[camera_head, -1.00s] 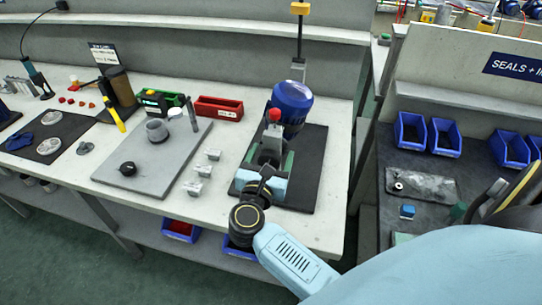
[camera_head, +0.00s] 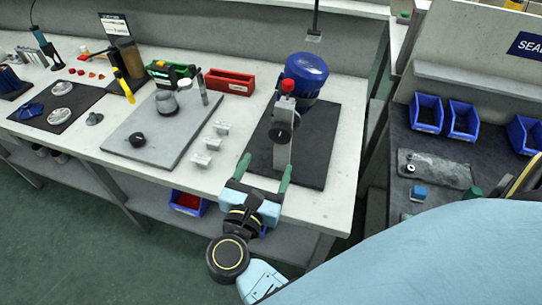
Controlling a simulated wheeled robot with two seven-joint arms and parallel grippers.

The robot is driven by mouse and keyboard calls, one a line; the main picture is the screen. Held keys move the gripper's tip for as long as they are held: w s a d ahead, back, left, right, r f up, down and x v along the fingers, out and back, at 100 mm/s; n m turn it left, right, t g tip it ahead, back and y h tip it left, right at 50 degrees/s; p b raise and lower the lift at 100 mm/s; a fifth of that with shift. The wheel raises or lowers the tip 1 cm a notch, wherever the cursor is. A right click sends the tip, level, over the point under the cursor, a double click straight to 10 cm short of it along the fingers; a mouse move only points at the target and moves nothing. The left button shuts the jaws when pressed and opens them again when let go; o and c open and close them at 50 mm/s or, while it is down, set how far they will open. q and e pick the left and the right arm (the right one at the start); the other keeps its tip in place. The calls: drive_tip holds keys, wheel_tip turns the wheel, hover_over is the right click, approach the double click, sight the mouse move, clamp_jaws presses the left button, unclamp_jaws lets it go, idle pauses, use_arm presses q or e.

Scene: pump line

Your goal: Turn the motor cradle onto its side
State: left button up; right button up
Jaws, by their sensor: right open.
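The motor cradle appears to be the grey upright bracket (camera_head: 282,153) with a black round knob and a red cap, standing on a dark mat (camera_head: 318,150). A blue rounded motor body (camera_head: 306,72) shows behind and above it. I cannot clearly tell where cradle and motor join. My right gripper (camera_head: 268,163) is open and empty at the mat's front edge. My left gripper is not in view.
Left of the mat are small metal blocks (camera_head: 207,159) and a grey plate (camera_head: 150,148) with a pump part and black knob. A red bin (camera_head: 230,81) stands behind. Blue bins (camera_head: 426,113) stand on the right-hand bench, across a gap.

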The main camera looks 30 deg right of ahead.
drive_tip(key=shift+s+a, duration=0.2)
